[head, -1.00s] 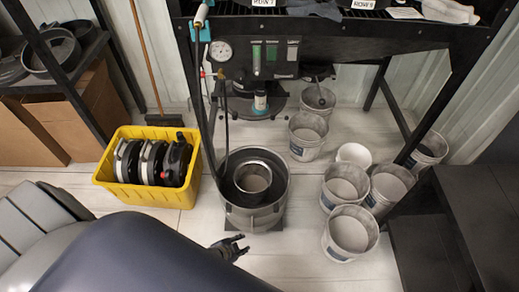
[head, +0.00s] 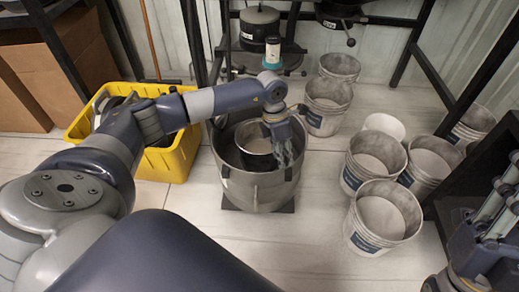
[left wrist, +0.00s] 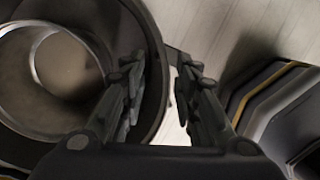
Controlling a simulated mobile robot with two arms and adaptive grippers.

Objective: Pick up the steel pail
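The steel pail (head: 252,140) is a small shiny metal vessel standing inside a larger grey drum (head: 255,190). In the left wrist view, the pail's bright rim (left wrist: 36,62) shows at the left, inside the drum's dark wall. My left gripper (head: 287,158) hangs over the right side of the drum, fingers downward, and covers part of the pail's right side in the head view. In the left wrist view its fingers (left wrist: 158,62) are apart, with the drum's edge and floor behind the gap. The pail is left of both fingers. My right gripper cannot be made out.
Several grey buckets (head: 383,222) stand on the floor to the right. A yellow crate (head: 180,160) is at the left, partly behind my left arm. A black frame with equipment (head: 260,30) stands behind the drum. Floor in front of the drum is bare.

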